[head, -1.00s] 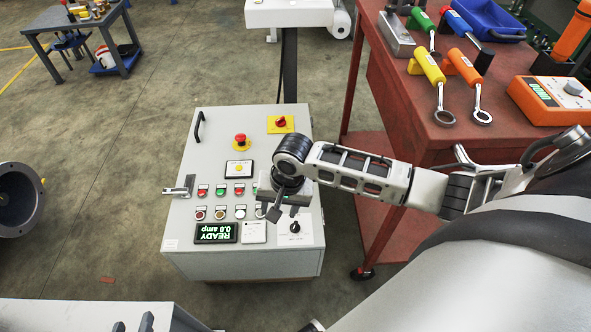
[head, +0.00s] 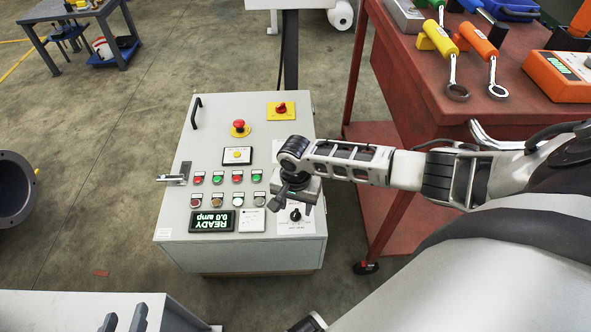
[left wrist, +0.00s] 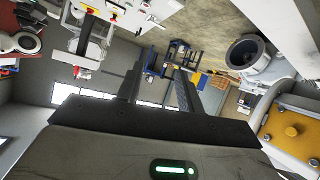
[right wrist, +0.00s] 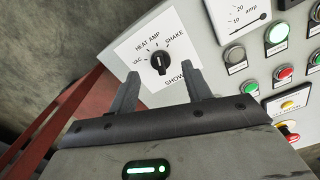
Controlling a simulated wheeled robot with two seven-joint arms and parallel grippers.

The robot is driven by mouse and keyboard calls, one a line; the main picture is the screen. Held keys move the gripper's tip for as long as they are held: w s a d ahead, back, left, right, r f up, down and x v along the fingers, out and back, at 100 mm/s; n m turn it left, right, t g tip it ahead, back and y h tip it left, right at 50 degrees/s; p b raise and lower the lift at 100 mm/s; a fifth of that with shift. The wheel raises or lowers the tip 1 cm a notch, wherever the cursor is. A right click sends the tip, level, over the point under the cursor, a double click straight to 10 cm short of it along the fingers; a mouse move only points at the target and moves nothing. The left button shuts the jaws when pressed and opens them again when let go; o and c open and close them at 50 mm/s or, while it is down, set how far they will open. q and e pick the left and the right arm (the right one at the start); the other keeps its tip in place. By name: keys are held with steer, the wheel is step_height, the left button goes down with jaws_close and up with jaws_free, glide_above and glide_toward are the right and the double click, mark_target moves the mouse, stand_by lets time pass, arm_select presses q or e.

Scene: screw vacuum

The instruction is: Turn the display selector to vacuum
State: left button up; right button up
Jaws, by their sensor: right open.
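The display selector (head: 295,214) is a small black knob on a white plate at the front right corner of the grey control box. In the right wrist view the knob (right wrist: 160,62) shows a white mark pointing roughly up in the picture, on the HEAT/AMP side; VAC is at its left and SHAKE at its upper right. My right gripper (head: 291,206) is just above and behind the knob in the head view. Its fingers (right wrist: 164,76) are apart and empty, with the knob between and beyond them. My left gripper (left wrist: 158,88) shows open and empty in its wrist view, away from the box.
The box carries a lit display (head: 212,221) reading READY 0.0 amp, several buttons, a red emergency stop (head: 239,127) and a red-yellow switch (head: 281,109). A red tool cart (head: 418,80) stands close on the right. Open floor lies left of the box.

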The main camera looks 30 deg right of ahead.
mark_target(296, 215)
step_height(296, 215, down, 2)
steer(key=shift+f+b, duration=0.1)
steer(key=shift+b, duration=0.2)
arm_select(q)
steer(key=shift+w+d+f+g, duration=0.1)
steer(key=shift+d+f+g, duration=0.1)
steer(key=shift+f, duration=0.35)
steer(key=shift+w+d+f+g, duration=0.1)
steer(key=shift+d+f, duration=0.1)
steer(key=shift+f, duration=0.3)
arm_select(e)
steer(key=shift+f, duration=0.2)
